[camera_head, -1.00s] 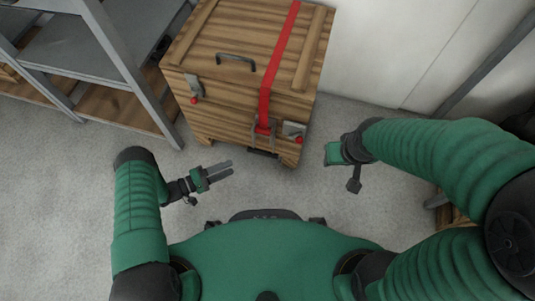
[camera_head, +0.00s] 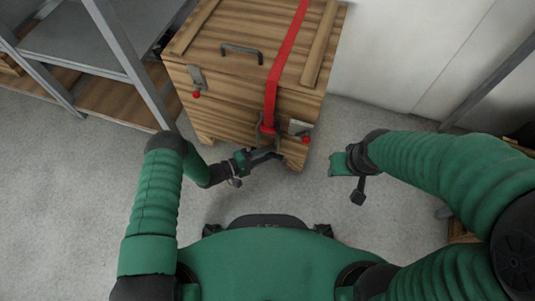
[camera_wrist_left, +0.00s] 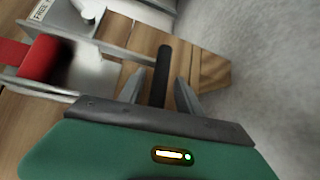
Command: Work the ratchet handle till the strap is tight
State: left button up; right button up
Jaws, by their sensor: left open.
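A red strap (camera_head: 284,52) runs over the wooden crate (camera_head: 225,75) and down its front to a metal ratchet (camera_head: 267,131). The wrist view shows the ratchet's silver frame and the strap wound in it (camera_wrist_left: 40,62). A black ratchet handle (camera_wrist_left: 163,72) sticks out from it. My left gripper (camera_head: 268,155) is open at the crate's lower front. In the left wrist view its two fingers stand on either side of the handle, with gaps showing. My right gripper (camera_head: 338,164) hangs apart, right of the crate; its jaws cannot be made out.
The crate has a dark lid handle (camera_head: 241,50) and two latches with red knobs, left (camera_head: 196,83) and right (camera_head: 301,130). A grey metal shelf (camera_head: 85,45) stands close on the left. Floor in front of the crate is clear.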

pick_arm(q)
grip_shut()
jog(key=shift+s+a+f, duration=0.1)
jog(key=shift+f, duration=0.05)
dwell(1.1)
